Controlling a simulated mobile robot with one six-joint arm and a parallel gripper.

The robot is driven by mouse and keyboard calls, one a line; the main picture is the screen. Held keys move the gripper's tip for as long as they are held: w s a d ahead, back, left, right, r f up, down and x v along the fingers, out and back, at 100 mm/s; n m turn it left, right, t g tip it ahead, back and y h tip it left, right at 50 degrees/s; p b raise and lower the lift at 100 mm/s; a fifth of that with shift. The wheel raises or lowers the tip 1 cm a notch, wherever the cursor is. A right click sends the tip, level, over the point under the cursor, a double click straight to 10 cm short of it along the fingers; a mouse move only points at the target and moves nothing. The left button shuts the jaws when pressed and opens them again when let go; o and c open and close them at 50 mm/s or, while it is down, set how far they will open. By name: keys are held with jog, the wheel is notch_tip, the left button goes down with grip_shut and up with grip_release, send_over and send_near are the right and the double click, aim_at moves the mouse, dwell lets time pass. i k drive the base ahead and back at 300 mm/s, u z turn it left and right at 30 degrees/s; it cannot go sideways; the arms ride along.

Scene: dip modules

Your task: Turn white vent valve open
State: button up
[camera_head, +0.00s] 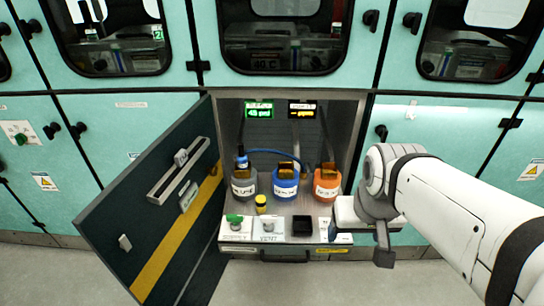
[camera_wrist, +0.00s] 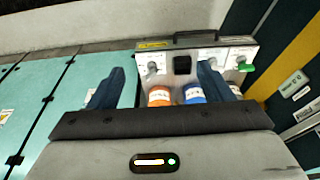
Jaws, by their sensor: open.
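The white vent valve (camera_head: 267,224) sits above the "VENT" label on the front panel of the pulled-out tray (camera_head: 290,252), between a green valve (camera_head: 234,218) and a black square block (camera_head: 302,226). Its handle angle is too small to tell. In the wrist view, the vent valve (camera_wrist: 212,63) is partly covered by my right-hand finger. My gripper (camera_wrist: 161,70) is open and empty, its fingers spread before the panel. Another white valve (camera_wrist: 152,68) shows between the fingers. In the head view my gripper is at the tray's right end, and its fingertips are hard to make out.
A grey bottle (camera_head: 244,188), a blue bottle (camera_head: 285,188) and an orange bottle (camera_head: 327,186) stand on the tray behind the panel. A small yellow-capped item (camera_head: 261,203) is in front of them. The open cabinet door (camera_head: 150,215) borders the left side. The floor in front is clear.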

aim_at(267, 219)
jog(key=z, duration=0.1)
jog(key=k, duration=0.5)
jog(key=u, duration=1.5)
jog(key=i, duration=0.8)
jog(key=z, duration=1.4)
